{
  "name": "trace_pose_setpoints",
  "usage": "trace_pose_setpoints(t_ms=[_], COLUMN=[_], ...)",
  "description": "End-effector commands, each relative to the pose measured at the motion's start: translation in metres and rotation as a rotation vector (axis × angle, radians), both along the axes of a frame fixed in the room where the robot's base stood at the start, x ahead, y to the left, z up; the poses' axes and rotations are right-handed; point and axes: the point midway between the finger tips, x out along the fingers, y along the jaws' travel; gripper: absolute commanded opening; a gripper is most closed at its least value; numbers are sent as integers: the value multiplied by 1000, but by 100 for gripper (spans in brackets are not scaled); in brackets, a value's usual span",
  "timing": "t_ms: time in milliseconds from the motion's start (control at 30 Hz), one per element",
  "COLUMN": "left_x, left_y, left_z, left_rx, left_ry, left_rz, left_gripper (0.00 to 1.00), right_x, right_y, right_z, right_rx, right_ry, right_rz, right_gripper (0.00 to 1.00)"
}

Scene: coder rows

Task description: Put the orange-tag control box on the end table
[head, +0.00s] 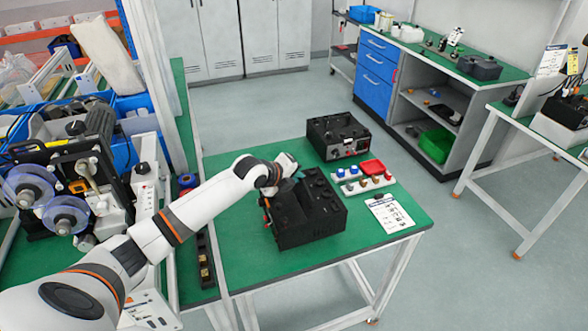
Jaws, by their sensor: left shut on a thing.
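A black control box (312,222) is over the near part of the green-topped end table (265,272); I cannot tell whether it rests on the top or hangs slightly above it. A small orange mark shows at its left edge, partly hidden by my arm. My left gripper (277,186) is at the box's upper left edge and shut on it; its fingertips are mostly hidden. A second black control box (338,133) stands behind, at the table's far edge, with knobs on its front. No orange tag is clear on it. My right gripper is out of view.
A light tray (363,186) with small parts, a red dish (372,167) and a printed card (390,213) lie on the table's right side. The table's near left part is bare. A machine with reels (75,185) stands at left. A blue-drawer cabinet (376,76) stands behind.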

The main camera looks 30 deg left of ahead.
Motion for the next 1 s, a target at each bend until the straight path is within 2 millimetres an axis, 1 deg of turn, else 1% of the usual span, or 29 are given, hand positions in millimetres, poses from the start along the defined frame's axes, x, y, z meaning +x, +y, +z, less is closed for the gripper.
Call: trace_pose_setpoints(t_ms=[33,67,167,333,433,667,700,767,800,833,1000], left_x=[3,3,3,3,3,3,0,-1,-1,-1,0], left_y=[0,0,0,0,0,0,0,0,0,0,0], left_z=[6,4,-3,-24,-31,-34,-42,-42,-42,-42,-41], left_rx=[-5,-5,-8,-8,-6,-5,1,0,0,0,0], left_ry=[-16,-16,-15,-14,-16,-16,0,1,1,1,0], left_rz=[1,1,2,2,3,2,1,0,0,0,1], left_gripper=[0,0,0,0,0,0,12,22,28,32,32], right_x=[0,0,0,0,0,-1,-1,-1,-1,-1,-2], right_y=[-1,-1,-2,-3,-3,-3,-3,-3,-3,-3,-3], right_z=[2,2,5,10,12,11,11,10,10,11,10], right_rx=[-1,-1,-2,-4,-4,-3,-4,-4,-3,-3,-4], right_ry=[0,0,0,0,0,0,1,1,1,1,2], right_rz=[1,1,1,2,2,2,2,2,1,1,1], right_gripper=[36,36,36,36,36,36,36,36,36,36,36])
